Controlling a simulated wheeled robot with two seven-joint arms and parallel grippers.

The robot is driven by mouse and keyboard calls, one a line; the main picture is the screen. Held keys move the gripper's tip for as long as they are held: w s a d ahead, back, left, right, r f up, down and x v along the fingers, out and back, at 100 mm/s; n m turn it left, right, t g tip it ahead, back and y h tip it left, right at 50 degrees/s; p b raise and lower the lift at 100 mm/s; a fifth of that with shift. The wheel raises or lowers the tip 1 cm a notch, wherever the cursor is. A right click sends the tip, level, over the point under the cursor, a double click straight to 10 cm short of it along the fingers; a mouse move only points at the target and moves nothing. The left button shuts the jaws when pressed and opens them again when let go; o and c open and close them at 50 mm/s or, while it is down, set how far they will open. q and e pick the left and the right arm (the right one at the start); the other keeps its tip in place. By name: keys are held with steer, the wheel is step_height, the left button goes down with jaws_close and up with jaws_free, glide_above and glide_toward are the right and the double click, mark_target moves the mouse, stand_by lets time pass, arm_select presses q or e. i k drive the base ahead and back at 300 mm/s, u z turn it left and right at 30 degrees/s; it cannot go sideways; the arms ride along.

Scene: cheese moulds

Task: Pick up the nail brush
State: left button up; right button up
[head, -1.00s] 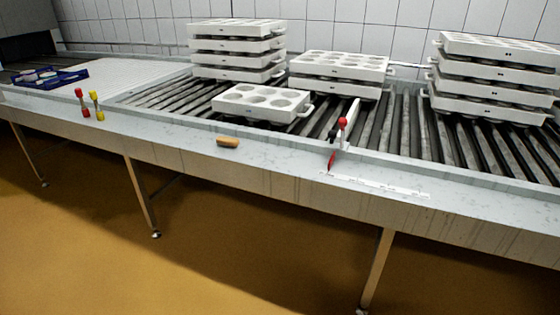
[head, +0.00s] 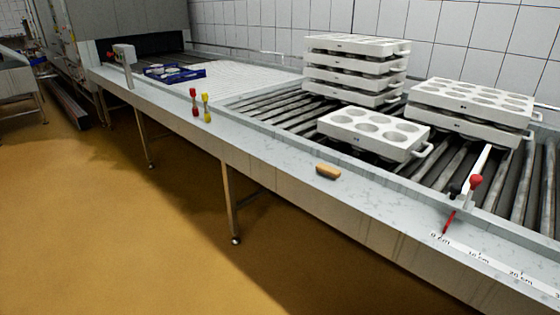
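The nail brush (head: 328,172) is a small block with a tan-orange top. It lies on the pale front ledge (head: 275,158) of the conveyor table, near the middle of the head view, in front of a single white mould tray. Nothing touches or covers it. Neither of my grippers shows in the head view.
White mould trays (head: 375,132) stand singly and stacked on the rollers. A red and a yellow handled item (head: 206,108) stand on the ledge to the left. A blue crate (head: 174,73) lies further back. A red-knobbed lever (head: 475,182) and scale are at right. Floor in front is clear.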

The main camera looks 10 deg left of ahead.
mark_target(321, 167)
steer(key=u, duration=0.1)
steer(key=i, duration=1)
steer(key=z, duration=0.7)
steer(key=i, duration=0.35)
steer(key=z, duration=0.35)
